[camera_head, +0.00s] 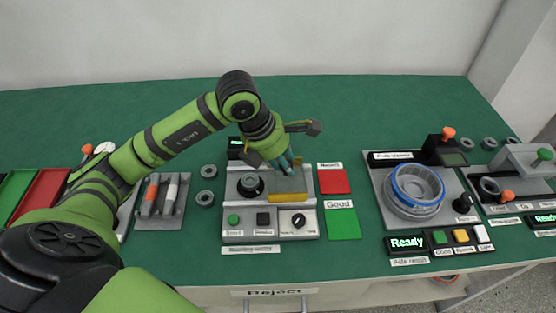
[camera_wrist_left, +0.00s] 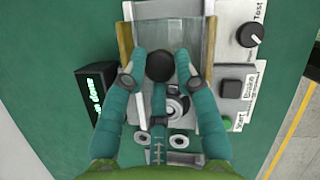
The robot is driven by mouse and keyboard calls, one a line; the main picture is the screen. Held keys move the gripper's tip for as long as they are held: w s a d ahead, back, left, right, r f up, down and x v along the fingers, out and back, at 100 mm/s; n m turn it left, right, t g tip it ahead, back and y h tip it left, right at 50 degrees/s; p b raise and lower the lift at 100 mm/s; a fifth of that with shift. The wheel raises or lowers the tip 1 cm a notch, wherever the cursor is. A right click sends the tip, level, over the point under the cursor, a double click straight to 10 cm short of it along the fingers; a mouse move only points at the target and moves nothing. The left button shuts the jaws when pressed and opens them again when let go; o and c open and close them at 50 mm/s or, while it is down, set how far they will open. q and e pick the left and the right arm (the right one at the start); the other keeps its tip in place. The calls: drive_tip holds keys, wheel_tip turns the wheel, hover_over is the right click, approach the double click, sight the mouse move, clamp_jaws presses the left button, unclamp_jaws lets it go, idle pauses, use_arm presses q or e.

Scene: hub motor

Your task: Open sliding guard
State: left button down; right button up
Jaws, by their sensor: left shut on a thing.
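The grey test station (camera_head: 228,212) sits mid-table in the head view. Its sliding guard (camera_wrist_left: 188,30) is a clear panel between two brass-coloured rails in the left wrist view. My left gripper (camera_head: 284,164) reaches down over the back right of the station. In the left wrist view its teal fingers close around a dark round knob (camera_wrist_left: 159,66) at the guard. A metal ring-shaped part (camera_wrist_left: 178,106) lies partly hidden between the fingers. The fingers hide part of the guard, so I cannot tell exactly how far it is slid. My right gripper is not in view.
A blue-rimmed round fixture (camera_head: 417,187) stands further right. A tool rack (camera_head: 160,207) and loose rings (camera_head: 206,198) are on the left.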

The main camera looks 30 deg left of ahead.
use_arm(q)
drive_tip(key=shift+r, duration=0.1)
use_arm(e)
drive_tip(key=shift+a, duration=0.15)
use_arm(q)
drive_tip(key=c, duration=0.9)
unclamp_jaws()
drive_tip(key=shift+c, duration=0.2)
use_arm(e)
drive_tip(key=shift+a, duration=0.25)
use_arm(q)
drive_tip(key=shift+r, duration=0.25)
drive_tip(key=v, duration=1.1)
drive_tip(key=shift+s+r, duration=0.15)
drive_tip(key=shift+r, duration=0.05)
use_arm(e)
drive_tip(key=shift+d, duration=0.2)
use_arm(q)
drive_tip(key=shift+a, duration=0.15)
